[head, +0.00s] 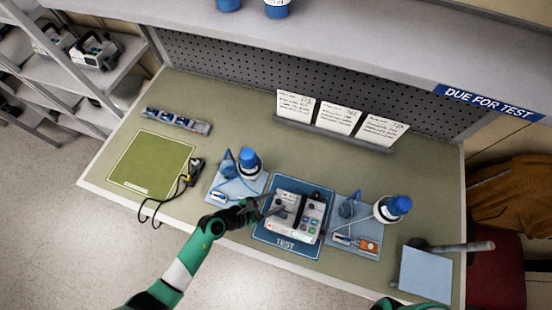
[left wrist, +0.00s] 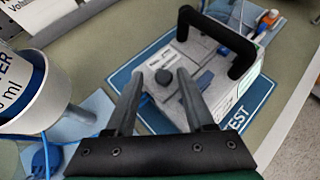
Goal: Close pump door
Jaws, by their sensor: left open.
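The white infusion pump (head: 309,210) with a black carry handle lies on the blue TEST mat (head: 285,244) near the front of the bench. My left gripper (head: 266,203) is at the pump's left side. Contact with the pump cannot be told. My right gripper is not in view.
A green mat (head: 152,163) and a black cable (head: 160,206) lie at left. A grey rod (head: 465,246) and light blue sheet (head: 425,273) are at right.

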